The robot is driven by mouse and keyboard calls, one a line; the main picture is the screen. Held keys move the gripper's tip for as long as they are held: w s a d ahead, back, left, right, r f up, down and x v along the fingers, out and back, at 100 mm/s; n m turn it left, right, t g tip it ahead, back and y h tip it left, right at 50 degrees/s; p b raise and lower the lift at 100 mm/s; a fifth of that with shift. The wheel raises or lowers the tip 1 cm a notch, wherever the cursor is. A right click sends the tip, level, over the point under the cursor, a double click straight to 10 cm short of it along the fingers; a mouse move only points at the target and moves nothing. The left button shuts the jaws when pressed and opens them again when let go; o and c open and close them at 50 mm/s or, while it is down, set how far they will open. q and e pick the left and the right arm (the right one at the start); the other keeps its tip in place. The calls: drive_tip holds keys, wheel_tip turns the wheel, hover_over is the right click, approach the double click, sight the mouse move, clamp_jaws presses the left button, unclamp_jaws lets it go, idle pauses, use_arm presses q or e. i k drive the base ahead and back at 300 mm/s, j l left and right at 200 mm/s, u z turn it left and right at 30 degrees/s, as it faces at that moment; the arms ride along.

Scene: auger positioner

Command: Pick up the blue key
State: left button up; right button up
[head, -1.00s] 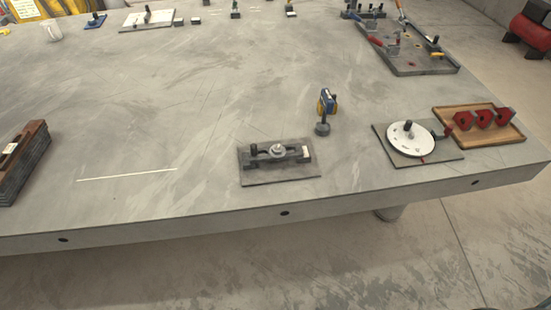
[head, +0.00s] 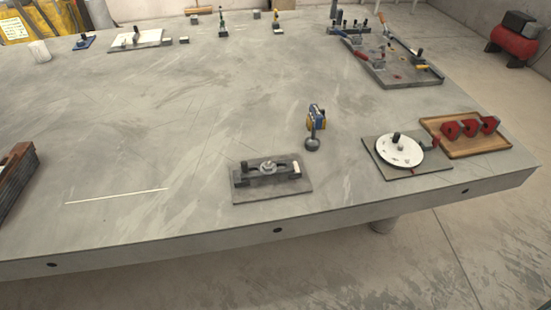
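No part that I can clearly make out as a blue key shows in the head view. A small blue and yellow block-like thing (head: 317,118) stands on the table right of the middle, with a dark round-based piece (head: 313,143) just in front of it. A small blue base with a dark knob (head: 84,41) lies at the far left. Which of these, if any, is the key I cannot tell. Neither of my grippers is in view.
The grey table (head: 190,110) has wide clear areas at its middle and left. Near the front edge is a plate with a dark clamp-like fixture (head: 270,179). To the right are a white dial (head: 400,150), a wooden tray (head: 437,127) with red pieces, and a grey tool tray (head: 407,82).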

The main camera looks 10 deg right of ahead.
sight(312, 143)
drive_tip(key=l+u, duration=0.2)
drive_tip(key=u, duration=0.5)
drive_tip(key=k+l+u, duration=0.1)
drive_tip(key=l+u, duration=0.2)
drive_tip(key=k+l+u, duration=0.3)
drive_tip(key=l, duration=0.2)
drive_tip(key=l+u, duration=0.25)
drive_tip(key=l, duration=0.15)
drive_tip(key=k+l, duration=0.35)
drive_tip(key=l, duration=0.2)
drive_tip(key=k+l+u, duration=0.1)
drive_tip(key=k+l, duration=0.3)
drive_tip(key=l, duration=0.15)
drive_tip(key=k+l+u, duration=0.1)
drive_tip(key=k+l, duration=0.25)
drive_tip(key=l, duration=0.15)
